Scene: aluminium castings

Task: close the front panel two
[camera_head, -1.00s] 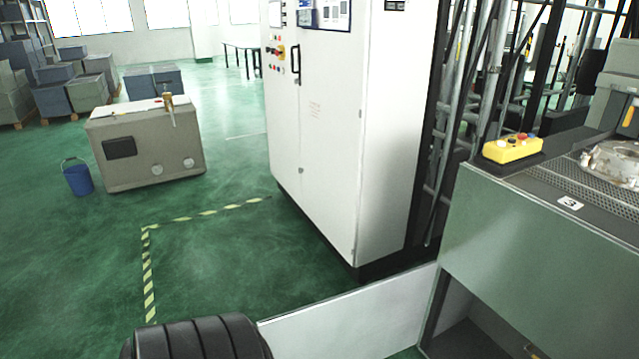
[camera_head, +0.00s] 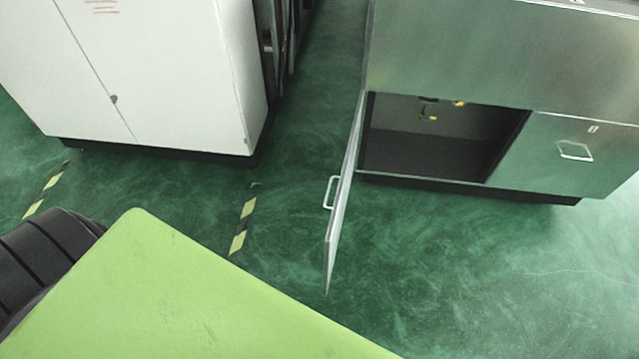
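An open front panel (camera_head: 343,200) stands out from the metal cabinet (camera_head: 450,60), seen nearly edge-on. It is attached at the left side of a dark opening (camera_head: 430,150). Its bar handle (camera_head: 329,192) is on the left-hand face. A second front panel (camera_head: 580,155) to the right, with its own handle (camera_head: 574,151), is shut flush with the cabinet. I cannot tell which panel is number two. Neither of my grippers is in view.
A tall white cabinet (camera_head: 130,70) stands at the left. The green floor (camera_head: 460,270) in front of the opening is clear. Small yellow parts (camera_head: 459,103) show inside the opening.

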